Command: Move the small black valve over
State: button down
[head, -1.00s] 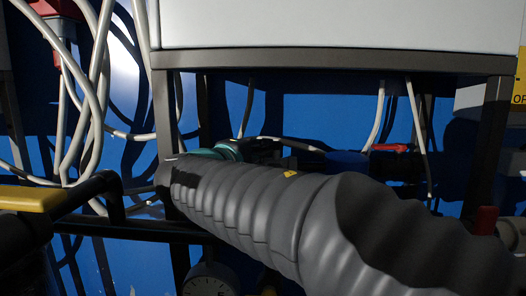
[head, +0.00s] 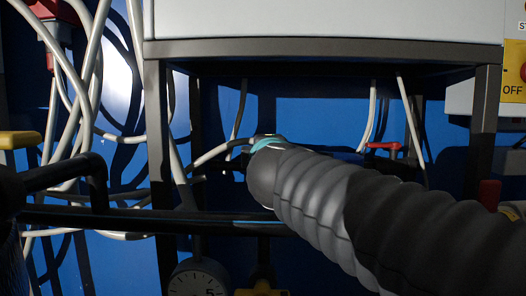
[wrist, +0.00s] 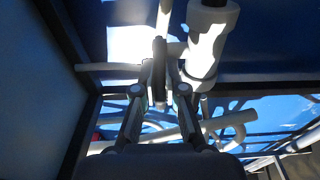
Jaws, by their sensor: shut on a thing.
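In the wrist view my gripper (wrist: 160,88) is shut, with its two fingers on either side of a narrow dark upright piece. This piece looks like the small black valve (wrist: 159,58), seen as its lever or handle. A pale thick pipe fitting (wrist: 208,42) stands right beside it, to the right. In the head view my own grey sleeved arm covers the gripper and the valve, so neither can be made out there.
A white cabinet (head: 320,22) on a dark frame (head: 158,150) stands above. Loose pale cables (head: 90,90) hang at the left. A red-handled valve (head: 383,147), a pressure gauge (head: 199,280), a dark horizontal pipe (head: 130,219) and a yellow OFF switch panel (head: 514,75) are around.

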jog(key=shift+d+y, duration=0.1)
jog(key=shift+y, duration=0.2)
jog(key=c, duration=1.5)
grip_release()
jog(key=s, duration=0.4)
jog(key=s+d, duration=0.1)
jog(key=s, duration=0.7)
jog(key=shift+d, duration=0.15)
